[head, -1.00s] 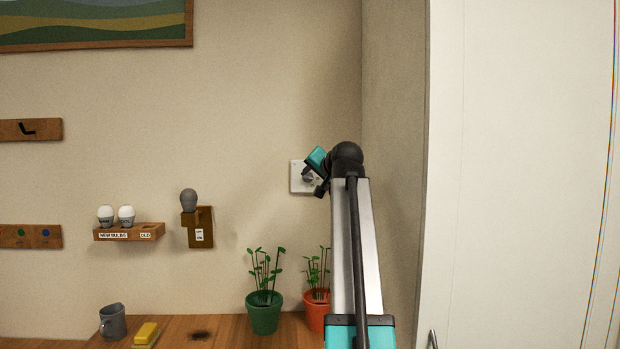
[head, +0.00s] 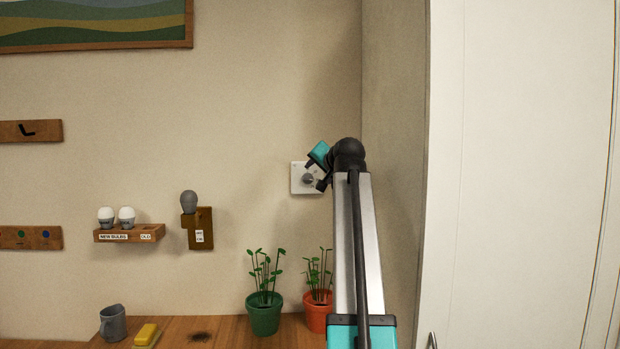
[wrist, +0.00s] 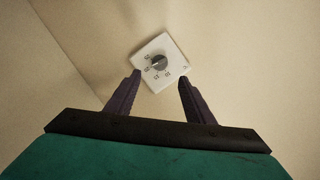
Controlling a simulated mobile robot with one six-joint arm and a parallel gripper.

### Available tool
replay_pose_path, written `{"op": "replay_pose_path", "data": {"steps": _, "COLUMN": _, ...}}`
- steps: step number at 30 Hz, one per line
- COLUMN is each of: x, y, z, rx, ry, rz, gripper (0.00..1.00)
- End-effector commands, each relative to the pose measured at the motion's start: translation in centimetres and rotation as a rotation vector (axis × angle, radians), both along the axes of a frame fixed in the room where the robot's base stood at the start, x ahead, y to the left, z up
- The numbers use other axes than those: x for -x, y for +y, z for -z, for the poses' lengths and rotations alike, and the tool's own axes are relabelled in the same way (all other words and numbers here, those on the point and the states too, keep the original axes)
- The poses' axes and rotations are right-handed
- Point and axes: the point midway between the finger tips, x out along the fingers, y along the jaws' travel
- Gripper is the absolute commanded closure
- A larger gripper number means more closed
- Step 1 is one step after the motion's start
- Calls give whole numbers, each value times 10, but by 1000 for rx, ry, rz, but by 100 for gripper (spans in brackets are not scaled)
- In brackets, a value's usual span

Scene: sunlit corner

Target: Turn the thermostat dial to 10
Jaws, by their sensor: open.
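The thermostat is a white square plate (head: 298,186) on the back wall near the corner, with a round grey dial (head: 308,179) at its middle. My arm hides the plate's right part in the head view. In the wrist view the plate (wrist: 175,58) looks tilted, with the dial (wrist: 159,62) in front of and between my fingers and small number marks around it, too small to read surely. My gripper (wrist: 160,90) is open and empty, its two dark fingers apart and clear of the dial.
Below stand a green-potted plant (head: 264,315) and an orange-potted plant (head: 316,312) on the wooden table (head: 230,328). A lamp socket (head: 200,230) and bulb rack (head: 155,234) are on the wall to the left. The side wall (head: 392,150) and white door (head: 520,170) bound the right.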

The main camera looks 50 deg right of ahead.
Motion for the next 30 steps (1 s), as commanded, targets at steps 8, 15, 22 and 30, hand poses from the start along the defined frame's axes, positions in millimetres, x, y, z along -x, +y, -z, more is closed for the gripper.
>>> {"op": "replay_pose_path", "data": {"steps": 8, "x": -34, "y": -21, "z": 9, "rx": -1, "ry": 2, "rz": 1, "gripper": 52}}
{"op": "replay_pose_path", "data": {"steps": 15, "x": -63, "y": -37, "z": 19, "rx": 0, "ry": 1, "rz": 1, "gripper": 52}}
{"op": "replay_pose_path", "data": {"steps": 22, "x": -83, "y": -49, "z": 26, "rx": 0, "ry": 1, "rz": 1, "gripper": 52}}
{"op": "replay_pose_path", "data": {"steps": 30, "x": -89, "y": -52, "z": 29, "rx": 1, "ry": -1, "rz": 1, "gripper": 52}}
